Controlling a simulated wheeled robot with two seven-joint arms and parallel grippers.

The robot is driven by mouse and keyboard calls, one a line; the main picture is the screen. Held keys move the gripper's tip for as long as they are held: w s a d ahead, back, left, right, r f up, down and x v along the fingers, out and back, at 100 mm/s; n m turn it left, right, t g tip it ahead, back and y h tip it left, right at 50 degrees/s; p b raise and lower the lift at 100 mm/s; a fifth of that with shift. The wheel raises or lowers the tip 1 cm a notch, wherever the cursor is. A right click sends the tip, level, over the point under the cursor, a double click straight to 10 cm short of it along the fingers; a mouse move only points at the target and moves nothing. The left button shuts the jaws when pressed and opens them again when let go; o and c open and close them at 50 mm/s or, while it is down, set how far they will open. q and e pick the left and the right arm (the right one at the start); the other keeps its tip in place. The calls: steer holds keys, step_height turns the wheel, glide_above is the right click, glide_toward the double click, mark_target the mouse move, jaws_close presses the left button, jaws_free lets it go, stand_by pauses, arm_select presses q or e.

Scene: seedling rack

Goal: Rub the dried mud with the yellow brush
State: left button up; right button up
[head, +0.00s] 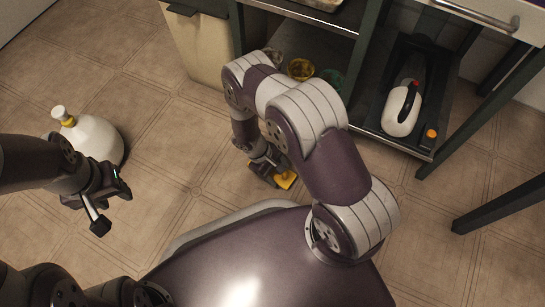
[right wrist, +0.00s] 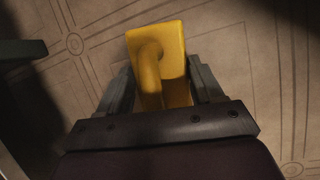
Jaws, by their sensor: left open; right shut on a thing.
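The yellow brush (right wrist: 172,45) is between the fingers of my right gripper (right wrist: 165,88), which is shut on it. In the head view the brush (head: 285,180) shows as a small yellow patch low over the floor, below my right gripper (head: 268,172). I cannot tell whether it touches the floor. My left gripper (head: 112,205) is open and empty, at the left, near a white spray bottle. I cannot make out dried mud in either view; the brush and my right arm may hide it.
The white bottle (head: 97,138) stands on the tiled floor at the left. A rack holds a yellow bowl (head: 301,69), a green pot (head: 331,80), a white jug (head: 402,110) and a small orange-capped bottle (head: 429,138). Floor between the left bottle and my right arm is clear.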

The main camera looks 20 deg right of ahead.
steer(key=shift+r+p, duration=0.3)
steer(key=shift+r, duration=0.55)
arm_select(q)
steer(key=shift+s+d+r+p, duration=0.1)
steer(key=shift+s+r+p, duration=0.15)
steer(key=shift+r+p, duration=1.05)
steer(key=shift+s+d+r+p, duration=0.1)
steer(key=shift+s+r+p, duration=0.1)
steer(key=shift+r+p, duration=1)
arm_select(e)
steer(key=shift+r+b, duration=0.35)
steer(key=shift+r, duration=2.1)
arm_select(q)
steer(key=shift+r, duration=0.35)
